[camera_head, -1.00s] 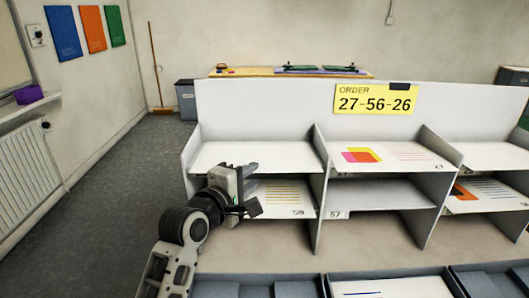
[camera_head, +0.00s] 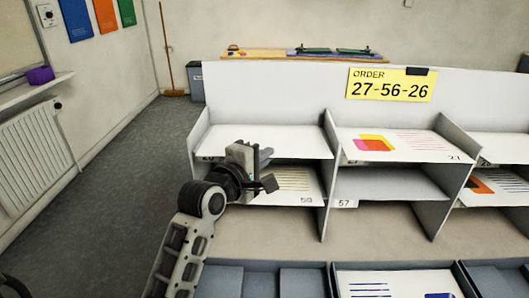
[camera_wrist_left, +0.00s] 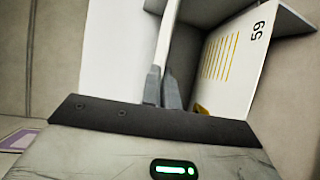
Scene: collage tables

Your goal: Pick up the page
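Several printed pages lie in a white shelf rack (camera_head: 265,95). One page (camera_head: 410,147) with yellow, orange and pink squares lies on the upper middle shelf. A page with yellow lines (camera_head: 285,182), marked 59, lies in the lower left compartment and also shows in the left wrist view (camera_wrist_left: 235,60). My left gripper (camera_head: 266,155) is at the front edge of the upper left shelf. In the left wrist view its fingers (camera_wrist_left: 163,88) are close together beside the shelf edge. I cannot tell whether they hold anything. My right gripper is out of view.
A yellow order sign (camera_head: 390,85) reads 27-56-26. The lower middle shelf (camera_head: 385,184), above label 57, looks empty. Grey trays (camera_head: 305,283) stand in front, one holding a page with blue marks (camera_head: 370,280). Open floor (camera_head: 120,180) lies left of the rack.

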